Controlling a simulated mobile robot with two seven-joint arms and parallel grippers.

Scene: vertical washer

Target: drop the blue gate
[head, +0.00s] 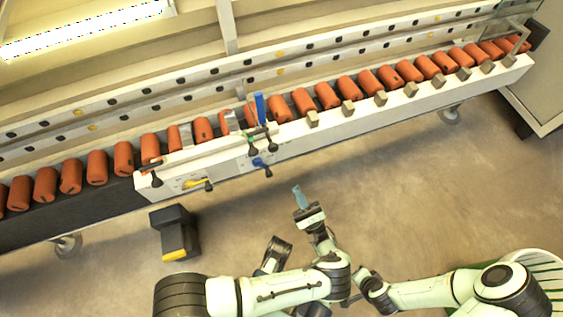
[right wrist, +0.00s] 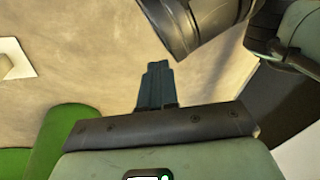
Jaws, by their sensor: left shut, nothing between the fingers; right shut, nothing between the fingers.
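The blue gate (head: 260,108) is a narrow blue plate standing upright at the conveyor, among the orange cylinders. A blue-handled lever (head: 262,163) sits on the front of the white panel (head: 215,163) below it. My left gripper (head: 297,190) is shut and empty, over the floor in front of the conveyor, apart from the gate and the lever. My right gripper (right wrist: 155,72) is shut and empty in the right wrist view, with floor beyond its fingers. The right fingers cannot be made out clearly in the head view.
A row of orange cylinders (head: 97,166) runs along the conveyor (head: 410,112). A yellow-handled lever (head: 195,184) is left of the blue one. A dark pedal box with a yellow edge (head: 175,235) stands on the floor. The floor right of my left gripper is clear.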

